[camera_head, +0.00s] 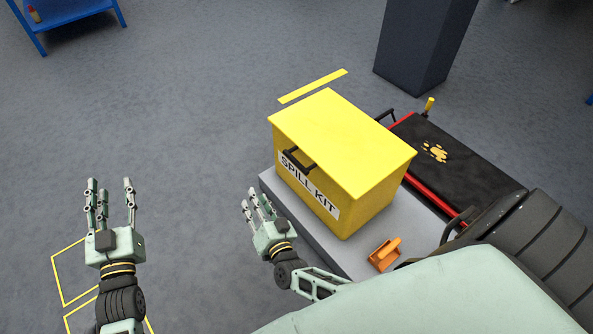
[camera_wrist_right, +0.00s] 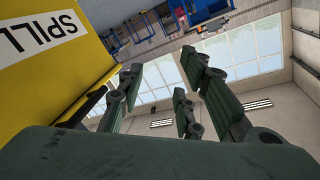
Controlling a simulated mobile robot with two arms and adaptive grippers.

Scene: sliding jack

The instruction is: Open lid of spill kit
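The yellow spill kit (camera_head: 329,201) is a box on a grey platform, with its lid (camera_head: 340,137) down. A black handle (camera_head: 299,159) sits on its front face near the lid's edge, above the SPILL KIT label. My right gripper (camera_head: 259,203) is open and empty, just left of the box's front face and lower than the handle. In the right wrist view its fingers (camera_wrist_right: 175,95) are spread, with the yellow box (camera_wrist_right: 40,90) close at the left. My left gripper (camera_head: 108,190) is open and empty, with its fingers up, far left of the box.
A black and red creeper-like board (camera_head: 450,165) lies behind at the right. A dark pillar (camera_head: 420,45) stands at the back. The floor at the left is mostly clear.

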